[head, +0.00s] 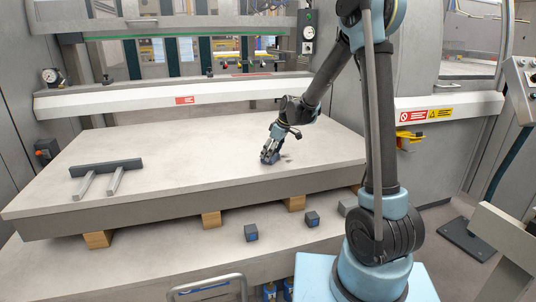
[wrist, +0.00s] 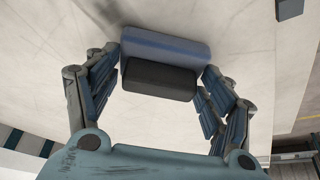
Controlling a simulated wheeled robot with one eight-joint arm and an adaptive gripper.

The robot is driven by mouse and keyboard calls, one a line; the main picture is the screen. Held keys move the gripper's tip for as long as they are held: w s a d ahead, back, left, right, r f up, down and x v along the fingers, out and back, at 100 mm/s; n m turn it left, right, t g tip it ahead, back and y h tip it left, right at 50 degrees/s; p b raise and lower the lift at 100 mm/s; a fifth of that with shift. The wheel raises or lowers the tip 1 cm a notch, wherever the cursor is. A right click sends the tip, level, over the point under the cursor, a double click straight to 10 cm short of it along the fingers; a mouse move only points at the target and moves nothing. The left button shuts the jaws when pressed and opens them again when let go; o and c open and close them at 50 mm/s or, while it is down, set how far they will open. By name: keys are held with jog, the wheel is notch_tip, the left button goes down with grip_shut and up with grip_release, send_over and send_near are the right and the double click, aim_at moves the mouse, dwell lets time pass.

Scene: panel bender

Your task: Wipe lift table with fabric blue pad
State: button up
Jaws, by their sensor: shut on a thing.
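The lift table (head: 200,160) is a wide, pale grey slab with faint smudges on its top. My gripper (head: 269,155) is low over the middle right of the slab. In the wrist view, my gripper (wrist: 160,85) is shut on the fabric blue pad (wrist: 165,46), with a finger at each end. The pad has a blue body and a black block (wrist: 160,79) on the near side. It appears to be at the table surface, but I cannot tell whether it touches. A dark smudge (wrist: 106,14) shows beside it. In the head view the pad is mostly hidden by the gripper.
A dark bar with two light legs (head: 106,167) lies on the table's left part. Wooden blocks (head: 211,218) stand under the slab. Small dark cubes (head: 251,232) sit on the lower ledge. A white beam (head: 180,98) crosses behind the table. The slab's middle left is clear.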

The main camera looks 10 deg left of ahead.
aim_at(276, 154)
jog(key=shift+w+d+f, duration=0.1)
jog(key=shift+w+d, duration=0.25)
jog(key=shift+d, duration=0.45)
jog(key=shift+w+d, duration=0.35)
jog(key=shift+d, duration=0.4)
jog(key=shift+c, duration=0.4)
jog(key=shift+w+d, duration=0.5)
jog(key=shift+d, duration=0.5)
jog(key=shift+w+d, duration=0.5)
jog(key=shift+d, duration=0.55)
jog(key=shift+w+d, duration=0.5)
jog(key=shift+d, duration=0.5)
jog(key=shift+s+a, duration=0.4)
jog(key=shift+a, duration=0.4)
jog(key=shift+s+a, duration=0.35)
jog(key=shift+a, duration=0.45)
jog(key=shift+s+a, duration=0.75)
jog(key=shift+a, duration=0.8)
jog(key=shift+s+a, duration=0.75)
jog(key=shift+a, duration=0.75)
jog(key=shift+s+a, duration=0.75)
jog(key=shift+a, duration=0.8)
jog(key=shift+r, duration=2.95)
